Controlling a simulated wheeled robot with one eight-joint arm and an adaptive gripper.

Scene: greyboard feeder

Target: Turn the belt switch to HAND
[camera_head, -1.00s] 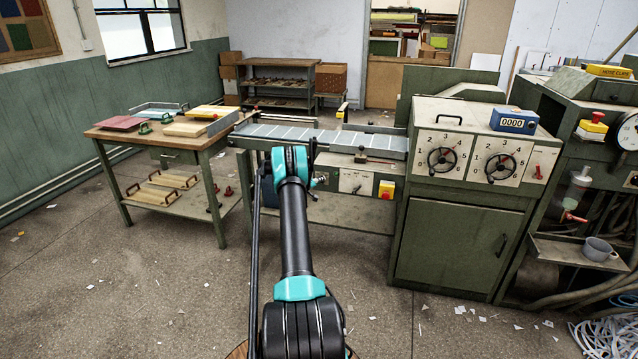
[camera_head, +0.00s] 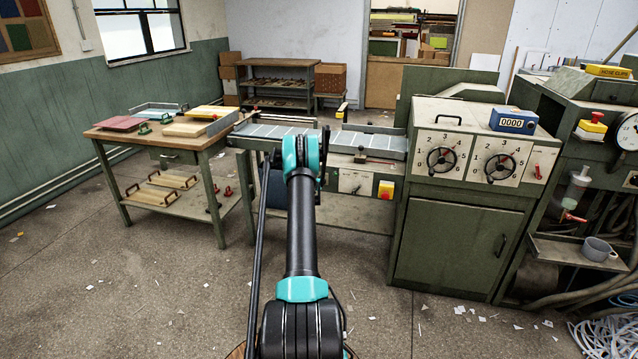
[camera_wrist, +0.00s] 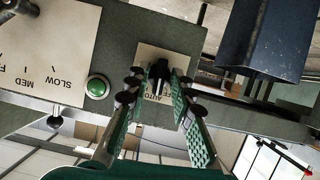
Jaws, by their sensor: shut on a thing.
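In the wrist view, which looks upside down, the belt switch is a black knob (camera_wrist: 158,69) on a pale plate (camera_wrist: 180,62). The word AUTO is partly readable on the plate. I cannot read HAND or tell for sure where the knob points. My gripper (camera_wrist: 157,82) has its two green-padded fingers on either side of the knob and is shut on it. In the head view my arm hides the gripper and the switch at the front of the belt feeder (camera_head: 285,132).
A green button (camera_wrist: 97,88) and a SLOW/MED dial plate (camera_wrist: 45,55) sit beside the switch. A dark blue box-like part (camera_wrist: 265,45) is close on the other side. A yellow-and-red switch (camera_head: 386,190) is on the feeder front. A wooden table (camera_head: 108,136) stands at left.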

